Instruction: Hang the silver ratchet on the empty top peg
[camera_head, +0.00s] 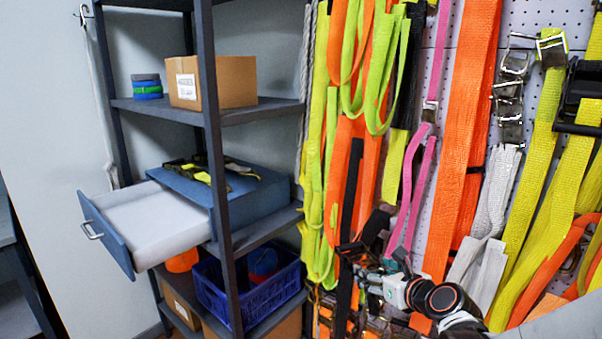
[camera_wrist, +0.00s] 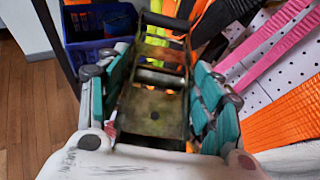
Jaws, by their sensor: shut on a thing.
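My gripper (camera_wrist: 158,75) is shut on a metal ratchet (camera_wrist: 152,112), which sits between its teal finger pads in the wrist view. The ratchet has a flat, worn plate with a small hole and dark bars at its far end. In the head view my gripper (camera_head: 375,252) is low in front of the hanging straps, and the held ratchet is too dark and small there to make out clearly. The pegboard (camera_head: 528,20) shows between straps at the upper right. I cannot make out an empty top peg in either view.
Orange, yellow and pink straps hang close around my gripper. Silver buckles (camera_head: 510,95) hang at the upper right. On the left stands a dark shelf rack with an open drawer (camera_head: 150,222), a cardboard box (camera_head: 225,82) and a blue crate (camera_head: 235,300). Wooden floor (camera_wrist: 25,110) is clear.

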